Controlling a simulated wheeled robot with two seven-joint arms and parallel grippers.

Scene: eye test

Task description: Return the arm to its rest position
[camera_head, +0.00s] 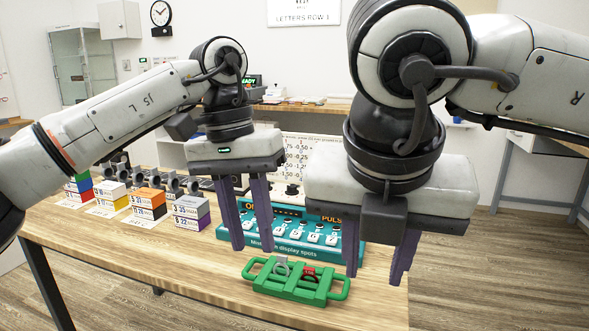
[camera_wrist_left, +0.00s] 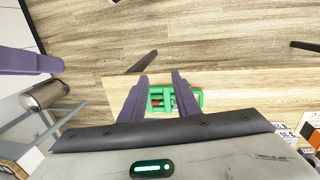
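My left gripper (camera_head: 251,249) hangs fingers down over the table, its two purple fingers apart with nothing between them. Its fingers also show in the left wrist view (camera_wrist_left: 158,76), spread apart, with the green holder (camera_wrist_left: 155,108) lying beyond them. My right gripper (camera_head: 374,279) points down at the right, over the table's right side, with its fingers apart and no object seen between them. The green two-handled holder (camera_head: 303,290) lies on the table below and between the grippers, apart from both. It carries a grey ring-like piece (camera_head: 281,266) and a red piece (camera_head: 309,273).
A teal panel (camera_head: 290,248) with several switches stands behind the grippers, partly hidden by them. Stacked labelled boxes (camera_head: 191,211) and a row of dark grey devices (camera_head: 170,182) stand at left. The wooden table (camera_head: 160,262) is bare at front left.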

